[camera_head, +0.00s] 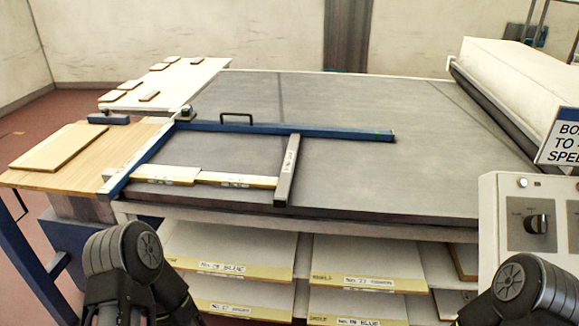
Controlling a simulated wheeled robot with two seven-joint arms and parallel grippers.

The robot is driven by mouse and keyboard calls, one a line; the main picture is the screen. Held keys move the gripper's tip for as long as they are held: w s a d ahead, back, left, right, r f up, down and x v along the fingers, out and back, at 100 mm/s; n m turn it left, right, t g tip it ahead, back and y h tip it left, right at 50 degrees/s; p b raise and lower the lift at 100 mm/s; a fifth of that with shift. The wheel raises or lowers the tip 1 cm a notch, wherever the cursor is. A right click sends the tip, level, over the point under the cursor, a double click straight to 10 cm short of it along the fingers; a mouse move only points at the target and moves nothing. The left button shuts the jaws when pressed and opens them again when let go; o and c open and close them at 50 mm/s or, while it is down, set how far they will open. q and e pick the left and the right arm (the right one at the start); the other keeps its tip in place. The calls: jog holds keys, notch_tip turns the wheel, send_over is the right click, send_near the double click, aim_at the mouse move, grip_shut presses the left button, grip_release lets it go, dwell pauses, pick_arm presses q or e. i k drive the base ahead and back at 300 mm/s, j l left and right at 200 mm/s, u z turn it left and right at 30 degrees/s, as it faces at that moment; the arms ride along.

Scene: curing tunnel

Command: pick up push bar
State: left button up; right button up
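A long blue bar (330,133) lies across the dark grey table surface, with a black loop handle (237,115) at its back edge. A short grey bar (287,172) with a small unreadable label runs from it toward the table's front edge. I cannot tell for sure which of these is the push bar. Two pale boards with yellow front edges, a left one (165,174) and a right one (236,180), lie end to end left of the grey bar. Parts of my two arms show at the bottom left and bottom right, well short of the bars. Neither gripper is in view.
A blue side rail (140,162) borders the table's left side. A wooden side table (25,178) holds a board (60,147). Shelves below hold labelled boards (365,282). A control box (530,218) stands at right. The dark surface (440,175) right of the bars is clear.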

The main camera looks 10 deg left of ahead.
aim_at(281, 193)
jog(key=z, duration=0.35)
jog(key=j+z, duration=0.15)
jog(key=z, duration=0.25)
jog(key=j+z, duration=0.1)
jog(key=z, duration=0.25)
jog(key=j+z, duration=0.3)
jog(key=j, duration=0.15)
jog(key=k+j+z, duration=0.15)
jog(key=j+z, duration=0.2)
jog(key=k+j+z, duration=0.15)
jog(key=j+z, duration=0.15)
jog(key=j, duration=0.15)
jog(key=k+j, duration=0.15)
jog(key=j, duration=0.15)
jog(key=k+j, duration=0.15)
jog(key=j, duration=0.2)
